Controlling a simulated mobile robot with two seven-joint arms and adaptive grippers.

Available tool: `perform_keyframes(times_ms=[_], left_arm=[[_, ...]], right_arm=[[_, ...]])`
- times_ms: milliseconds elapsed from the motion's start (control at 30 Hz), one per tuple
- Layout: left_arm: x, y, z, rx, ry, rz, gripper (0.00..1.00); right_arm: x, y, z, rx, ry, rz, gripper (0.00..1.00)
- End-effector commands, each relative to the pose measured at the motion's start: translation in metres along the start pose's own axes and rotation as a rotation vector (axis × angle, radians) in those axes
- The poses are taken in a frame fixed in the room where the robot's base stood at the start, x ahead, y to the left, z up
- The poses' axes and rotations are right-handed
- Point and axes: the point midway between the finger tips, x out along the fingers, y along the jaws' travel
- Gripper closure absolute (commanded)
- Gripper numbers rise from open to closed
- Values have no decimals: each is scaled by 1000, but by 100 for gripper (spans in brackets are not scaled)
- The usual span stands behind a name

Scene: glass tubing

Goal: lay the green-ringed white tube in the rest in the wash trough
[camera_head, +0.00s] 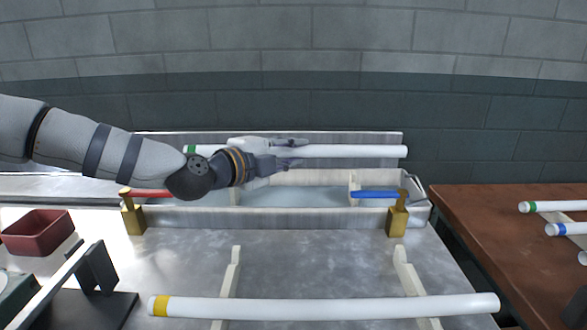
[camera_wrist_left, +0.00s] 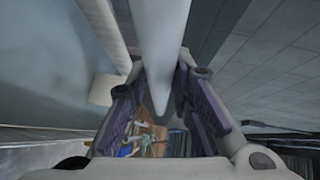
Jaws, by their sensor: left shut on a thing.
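A white tube with a green ring (camera_head: 350,151) near its left end lies level across the picture, in front of the back wall of the wash trough (camera_head: 320,217). My left gripper (camera_head: 297,151) is shut on it left of the tube's middle. In the left wrist view the tube (camera_wrist_left: 160,45) runs between the two finger pads. It appears held above the trough, apart from its floor. A pale rest piece (camera_head: 354,187) shows inside the trough at the right. My right gripper is out of view.
Brass brackets with a red handle (camera_head: 150,194) and a blue handle (camera_head: 374,195) stand at the trough's front wall. A yellow-ringed tube (camera_head: 330,307) lies on two pale supports on the bench. A dark red bin (camera_head: 38,232) is at left. More ringed tubes (camera_head: 565,206) lie on the brown table (camera_head: 470,215).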

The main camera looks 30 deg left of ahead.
Motion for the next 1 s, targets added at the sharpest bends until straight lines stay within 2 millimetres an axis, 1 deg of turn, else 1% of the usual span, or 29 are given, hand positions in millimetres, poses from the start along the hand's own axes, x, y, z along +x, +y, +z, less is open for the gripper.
perform_keyframes(times_ms=[33,100,167,400,700,867,900,967,1000], left_arm=[[7,14,7,-6,-4,11,100],[9,31,7,-7,-1,16,100],[10,40,9,-7,-3,13,100],[8,32,7,1,0,-3,100],[9,42,8,1,-1,0,100],[9,44,8,1,0,-2,100],[9,44,8,1,0,-2,75],[9,44,8,0,0,-2,61],[9,44,8,0,0,-2,59]], right_arm=[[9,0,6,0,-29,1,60],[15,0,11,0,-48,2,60],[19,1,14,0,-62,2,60],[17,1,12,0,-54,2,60],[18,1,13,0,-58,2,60],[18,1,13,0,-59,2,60],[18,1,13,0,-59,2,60],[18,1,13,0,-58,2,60],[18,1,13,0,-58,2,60]])
